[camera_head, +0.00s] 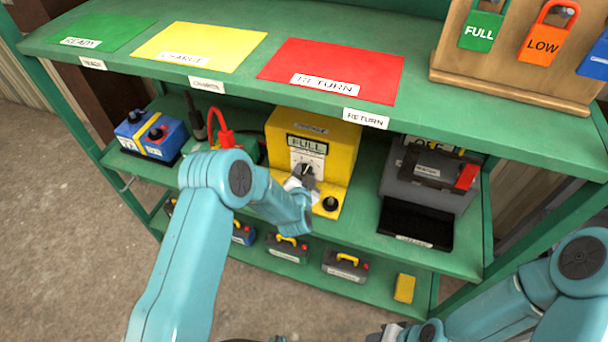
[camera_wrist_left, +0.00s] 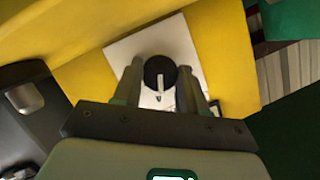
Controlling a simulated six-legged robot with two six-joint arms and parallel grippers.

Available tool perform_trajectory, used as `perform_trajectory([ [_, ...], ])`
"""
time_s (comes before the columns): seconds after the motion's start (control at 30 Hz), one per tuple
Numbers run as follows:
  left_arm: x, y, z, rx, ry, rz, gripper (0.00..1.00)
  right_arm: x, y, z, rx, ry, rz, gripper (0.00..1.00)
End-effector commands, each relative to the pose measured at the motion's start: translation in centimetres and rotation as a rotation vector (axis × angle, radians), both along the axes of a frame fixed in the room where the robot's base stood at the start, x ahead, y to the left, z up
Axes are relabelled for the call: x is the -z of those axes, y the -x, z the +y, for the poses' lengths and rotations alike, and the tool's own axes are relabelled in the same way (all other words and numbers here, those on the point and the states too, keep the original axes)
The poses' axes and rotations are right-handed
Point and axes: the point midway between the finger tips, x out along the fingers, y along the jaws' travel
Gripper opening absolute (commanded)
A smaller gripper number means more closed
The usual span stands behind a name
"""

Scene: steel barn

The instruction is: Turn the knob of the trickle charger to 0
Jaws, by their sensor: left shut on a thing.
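The yellow trickle charger (camera_head: 344,150) stands on the middle shelf, and its display reads FULL. Its knob (camera_head: 307,170) sits on a white dial plate (camera_head: 308,149) on the front. In the left wrist view the knob (camera_wrist_left: 160,73) is round and black with a white pointer line, on the white plate (camera_wrist_left: 185,45). My left gripper (camera_head: 302,182) reaches the charger's front and is shut on the knob; its fingers (camera_wrist_left: 165,82) lie on either side of it. The dial marks are too small to read.
A blue battery (camera_head: 152,136) and red clamp (camera_head: 222,128) stand left of the charger. A grey tester (camera_head: 430,175) stands right. The upper shelf (camera_head: 230,85) overhangs, with green, yellow and red mats. Several small batteries and a yellow block (camera_head: 404,288) are on the lower shelf.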

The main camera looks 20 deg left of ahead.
Motion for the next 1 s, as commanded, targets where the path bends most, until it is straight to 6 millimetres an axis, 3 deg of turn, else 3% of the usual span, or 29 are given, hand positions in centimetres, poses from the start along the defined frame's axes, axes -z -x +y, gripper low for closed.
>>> perform_trajectory([
  [0.27,0.3,-0.1,0.1,0.000,0.110,0.001,0.11,1.9,0.0,0.0,0.000,0.000,0.000,0.43],
  [0.47,0.5,-0.1,0.3,0.000,0.273,0.006,0.11,4.4,0.0,0.0,0.000,0.000,0.000,0.43],
  [1.0,0.8,-0.1,0.7,0.001,0.784,0.022,0.11,14.1,0.0,0.0,0.000,0.000,0.000,0.43],
])
